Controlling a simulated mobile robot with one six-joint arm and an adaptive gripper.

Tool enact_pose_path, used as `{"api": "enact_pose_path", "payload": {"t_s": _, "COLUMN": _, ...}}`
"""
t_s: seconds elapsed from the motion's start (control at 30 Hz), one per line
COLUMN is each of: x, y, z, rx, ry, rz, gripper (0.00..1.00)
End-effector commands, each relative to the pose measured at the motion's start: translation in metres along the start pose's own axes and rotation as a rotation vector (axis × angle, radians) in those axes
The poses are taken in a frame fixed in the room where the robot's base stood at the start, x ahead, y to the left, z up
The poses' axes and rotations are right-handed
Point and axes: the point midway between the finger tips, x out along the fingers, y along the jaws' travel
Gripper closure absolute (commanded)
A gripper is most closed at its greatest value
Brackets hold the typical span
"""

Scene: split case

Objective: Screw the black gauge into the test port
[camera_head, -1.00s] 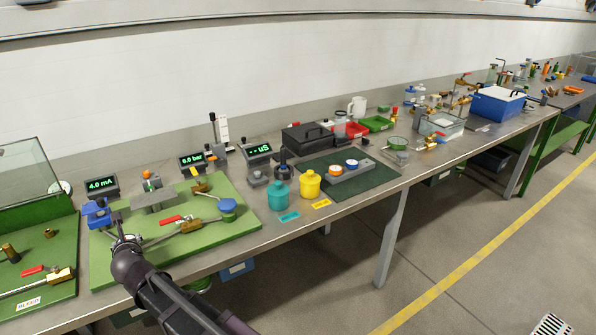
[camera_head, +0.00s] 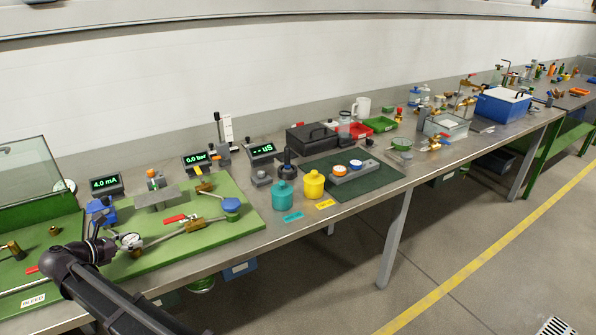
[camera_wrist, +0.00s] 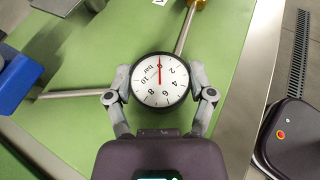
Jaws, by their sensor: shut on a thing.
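The black gauge (camera_wrist: 160,82), a round dial with a white face and red needle, is between the two fingers of my gripper (camera_wrist: 160,88) in the wrist view. The fingers are shut on its rim from both sides. In the head view the gauge (camera_head: 131,241) shows as a small white dial at my gripper (camera_head: 118,242), over the front left part of the green board (camera_head: 240,215). A metal pipe with a brass fitting (camera_wrist: 197,4) lies beyond the gauge in the wrist view. I cannot tell which fitting is the test port. The gauge's stem is hidden.
A blue part (camera_head: 100,210) and a display reading 4.0 mA (camera_head: 105,184) are behind my gripper. A red-handled valve (camera_head: 180,218) and a blue-topped part (camera_head: 231,204) are to the right. Teal (camera_head: 283,195) and yellow (camera_head: 313,184) jars stand beyond the board.

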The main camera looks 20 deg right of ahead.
Motion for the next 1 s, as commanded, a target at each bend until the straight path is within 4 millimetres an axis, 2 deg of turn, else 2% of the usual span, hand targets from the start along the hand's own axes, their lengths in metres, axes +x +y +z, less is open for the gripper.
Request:
{"api": "enact_pose_path", "payload": {"t_s": 0.2, "x": 0.0029, "y": 0.0013, "z": 0.0008, "rx": 0.076, "ry": 0.000, "rz": -0.187, "gripper": 0.91}}
{"api": "enact_pose_path", "payload": {"t_s": 0.4, "x": 0.0026, "y": -0.0039, "z": 0.0004, "rx": 0.089, "ry": 0.001, "rz": -0.223, "gripper": 0.91}}
{"api": "enact_pose_path", "payload": {"t_s": 0.43, "x": 0.0026, "y": -0.0041, "z": 0.0004, "rx": 0.089, "ry": 0.001, "rz": -0.223, "gripper": 0.21}}
{"api": "enact_pose_path", "payload": {"t_s": 0.5, "x": 0.0023, "y": -0.0039, "z": 0.0001, "rx": 0.089, "ry": 0.001, "rz": -0.221, "gripper": 0.00}}
{"api": "enact_pose_path", "payload": {"t_s": 0.83, "x": 0.0009, "y": -0.0026, "z": -0.0003, "rx": 0.087, "ry": 0.002, "rz": -0.217, "gripper": 0.00}}
{"api": "enact_pose_path", "payload": {"t_s": 0.87, "x": 0.0009, "y": -0.0025, "z": -0.0004, "rx": 0.087, "ry": 0.002, "rz": -0.217, "gripper": 0.03}}
{"api": "enact_pose_path", "payload": {"t_s": 0.9, "x": 0.0007, "y": -0.0024, "z": -0.0005, "rx": 0.087, "ry": 0.002, "rz": -0.216, "gripper": 0.14}}
{"api": "enact_pose_path", "payload": {"t_s": 1.0, "x": 0.0006, "y": -0.0023, "z": -0.0005, "rx": 0.086, "ry": 0.002, "rz": -0.216, "gripper": 0.14}}
